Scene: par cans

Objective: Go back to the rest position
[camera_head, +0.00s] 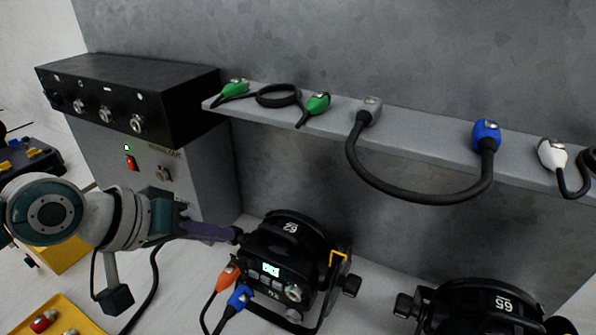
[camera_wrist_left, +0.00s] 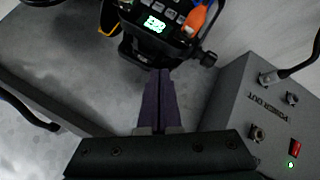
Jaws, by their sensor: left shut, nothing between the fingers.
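My left gripper (camera_head: 232,235) reaches in from the left in the head view. Its purple fingers are shut with nothing between them, and their tips are close beside the left side of the black par can marked 62 (camera_head: 280,262). Whether they touch it I cannot tell. In the left wrist view the shut fingers (camera_wrist_left: 158,76) point toward the par can (camera_wrist_left: 165,45) with the lit display. An orange plug (camera_head: 228,278) and a blue plug (camera_head: 239,298) are at the can's panel. My right gripper is in neither view.
A grey box (camera_head: 205,165) with a lit red switch stands behind my left arm, under a black unit (camera_head: 130,95). A shelf (camera_head: 425,140) holds green, grey, blue and white cable plugs. Another par can (camera_head: 480,310) is at right. A yellow tray (camera_head: 65,305) is at lower left.

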